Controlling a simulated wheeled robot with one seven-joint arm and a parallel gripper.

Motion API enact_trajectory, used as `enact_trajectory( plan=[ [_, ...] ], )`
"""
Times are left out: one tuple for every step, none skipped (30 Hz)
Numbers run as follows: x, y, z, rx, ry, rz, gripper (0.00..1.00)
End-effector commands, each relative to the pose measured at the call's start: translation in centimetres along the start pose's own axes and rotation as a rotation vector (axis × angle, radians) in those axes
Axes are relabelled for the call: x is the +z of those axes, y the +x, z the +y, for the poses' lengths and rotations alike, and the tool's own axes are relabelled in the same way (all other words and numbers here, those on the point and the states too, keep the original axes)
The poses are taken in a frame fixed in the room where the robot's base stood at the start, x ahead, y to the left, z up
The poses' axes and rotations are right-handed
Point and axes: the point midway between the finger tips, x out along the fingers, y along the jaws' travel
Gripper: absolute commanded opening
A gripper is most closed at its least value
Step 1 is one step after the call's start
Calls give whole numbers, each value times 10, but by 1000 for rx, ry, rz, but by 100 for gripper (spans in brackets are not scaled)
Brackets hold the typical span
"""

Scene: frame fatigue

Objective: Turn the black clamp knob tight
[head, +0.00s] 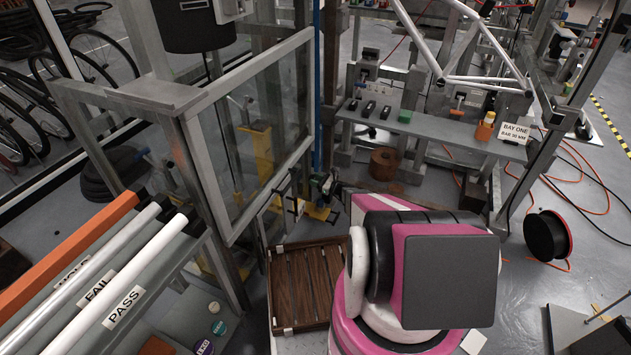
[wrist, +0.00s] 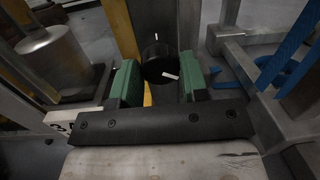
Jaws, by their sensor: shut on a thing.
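The black clamp knob (wrist: 158,58) is a round dark piece with white marks, at the top middle of the wrist view in front of a yellow upright. My gripper (wrist: 160,80) has two green finger pads, one on each side of the knob, and is shut on it. In the head view, my gripper (head: 327,190) is small and dark beside the frame by the glass guard. There the knob cannot be made out. How tight the knob is cannot be told.
A glass guard panel (head: 262,135) stands left of my gripper. A slatted wooden crate (head: 305,285) lies below. A grey shelf (head: 440,130) with small parts and a BAY ONE sign (head: 514,133) is at the back right. A metal cylinder (wrist: 52,60) stands left in the wrist view.

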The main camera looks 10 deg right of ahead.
Motion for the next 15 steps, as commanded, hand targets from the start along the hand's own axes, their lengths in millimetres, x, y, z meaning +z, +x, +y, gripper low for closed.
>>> enact_trajectory(
  plan=[
    [-1,0,0,-2,5,4,17],
    [-1,0,0,-2,7,4,17],
    [-1,0,0,-2,8,4,17],
    [-2,0,0,-2,9,4,17],
    [-2,0,0,-2,10,4,17],
    [-2,0,0,-2,10,4,17],
    [-2,0,0,-2,10,4,17],
    [-2,0,0,-2,10,4,17],
    [-2,0,0,-2,10,4,17],
    [-2,0,0,-2,10,4,17],
    [-2,0,0,-2,10,4,17],
    [-2,0,0,-2,10,4,17],
    [-2,0,0,-2,10,4,17],
    [-2,0,0,-2,9,4,47],
    [-2,0,0,-2,9,4,60]
  ],
)
